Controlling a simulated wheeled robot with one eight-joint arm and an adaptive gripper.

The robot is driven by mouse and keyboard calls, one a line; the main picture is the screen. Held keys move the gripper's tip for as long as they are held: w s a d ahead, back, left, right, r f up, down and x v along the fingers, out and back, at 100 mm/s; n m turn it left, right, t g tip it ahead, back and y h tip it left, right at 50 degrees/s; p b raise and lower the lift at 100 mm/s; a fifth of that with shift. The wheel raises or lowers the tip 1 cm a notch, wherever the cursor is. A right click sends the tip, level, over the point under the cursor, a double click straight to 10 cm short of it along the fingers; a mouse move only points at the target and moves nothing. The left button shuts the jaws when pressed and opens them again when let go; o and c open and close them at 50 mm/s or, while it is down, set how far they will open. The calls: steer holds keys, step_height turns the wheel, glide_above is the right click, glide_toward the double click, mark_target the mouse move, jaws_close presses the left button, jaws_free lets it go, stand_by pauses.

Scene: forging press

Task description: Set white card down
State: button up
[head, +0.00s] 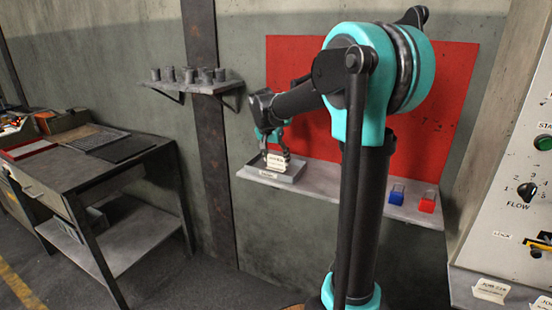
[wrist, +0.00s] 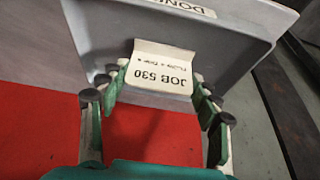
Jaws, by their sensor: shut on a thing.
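The white card (wrist: 162,66), printed "JOB 530", is held between the fingertips of my gripper (wrist: 160,80). In the head view the card (head: 277,162) is at the grey tray on the wall shelf, and my gripper (head: 272,145) is just above it. The grey tray (wrist: 225,42) has a "DONE" label (wrist: 190,7) on its edge. The card is over or inside the tray. I cannot tell whether its lower edge touches the tray floor.
The wall shelf (head: 330,190) also carries a blue block (head: 396,195) and a red block (head: 427,202) to the right. A red panel (head: 300,55) hangs behind my arm. A workbench (head: 85,165) stands left. A control panel (head: 520,170) with another card (head: 491,290) stands right.

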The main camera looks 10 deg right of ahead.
steer(key=shift+f, duration=0.1)
steer(key=o, duration=0.9)
steer(key=shift+o, duration=0.2)
steer(key=v, duration=1.2)
steer(key=shift+r, duration=0.2)
